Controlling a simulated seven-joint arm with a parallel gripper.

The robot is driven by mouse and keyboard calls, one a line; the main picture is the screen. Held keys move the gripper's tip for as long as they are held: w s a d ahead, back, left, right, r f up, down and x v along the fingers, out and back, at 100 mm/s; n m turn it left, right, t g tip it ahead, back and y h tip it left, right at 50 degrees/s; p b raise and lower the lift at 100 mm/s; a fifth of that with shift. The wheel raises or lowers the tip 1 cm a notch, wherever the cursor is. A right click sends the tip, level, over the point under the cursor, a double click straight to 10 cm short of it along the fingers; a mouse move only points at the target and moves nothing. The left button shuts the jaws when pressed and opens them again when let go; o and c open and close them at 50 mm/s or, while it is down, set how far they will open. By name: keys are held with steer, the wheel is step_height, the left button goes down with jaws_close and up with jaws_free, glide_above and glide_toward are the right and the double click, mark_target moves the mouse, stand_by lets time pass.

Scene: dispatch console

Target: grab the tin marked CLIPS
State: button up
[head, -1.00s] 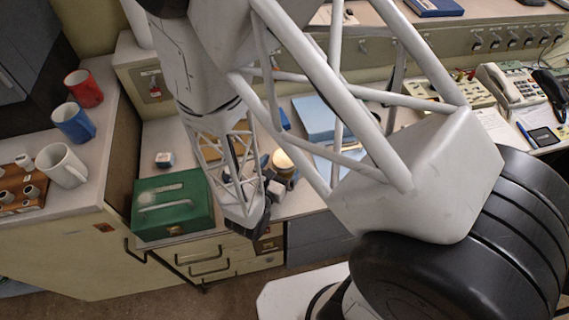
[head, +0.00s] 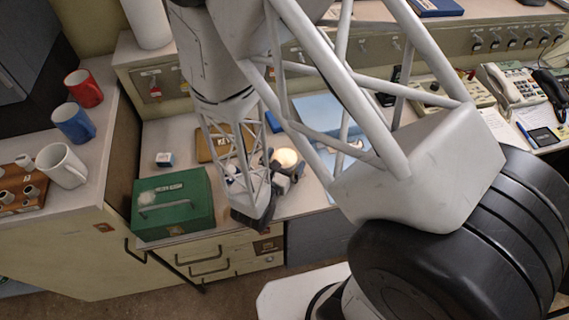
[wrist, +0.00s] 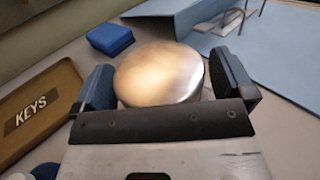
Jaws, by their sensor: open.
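A round tin with a smooth, shiny metal lid (wrist: 160,72) stands on the desk. No CLIPS marking shows on its visible side. In the wrist view my gripper (wrist: 163,84) is open, with one dark finger on each side of the tin. Small gaps seem to remain, and I cannot tell whether either finger touches it. The head view shows the tin's pale top (head: 286,157) just beyond my gripper (head: 281,172). The tin's lower part is hidden by the gripper.
A tan tray marked KEYS (wrist: 35,112) lies left of the gripper. A small blue box (wrist: 110,39) and a blue folder (wrist: 185,20) lie behind the tin. A green metal box (head: 172,204) stands at the desk's left front, near mugs on the side counter.

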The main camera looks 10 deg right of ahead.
mark_target(285, 160)
steer(key=c, duration=1)
steer(key=shift+c, duration=0.2)
steer(key=shift+r, duration=0.2)
steer(key=shift+r, duration=1.45)
steer(key=shift+s+r, duration=0.2)
steer(key=shift+s, duration=0.15)
steer(key=s, duration=0.5)
steer(key=s+d+r, duration=0.1)
steer(key=s, duration=0.9)
steer(key=shift+s+d+r, duration=0.1)
steer(key=shift+d+r, duration=0.05)
steer(key=shift+d, duration=0.2)
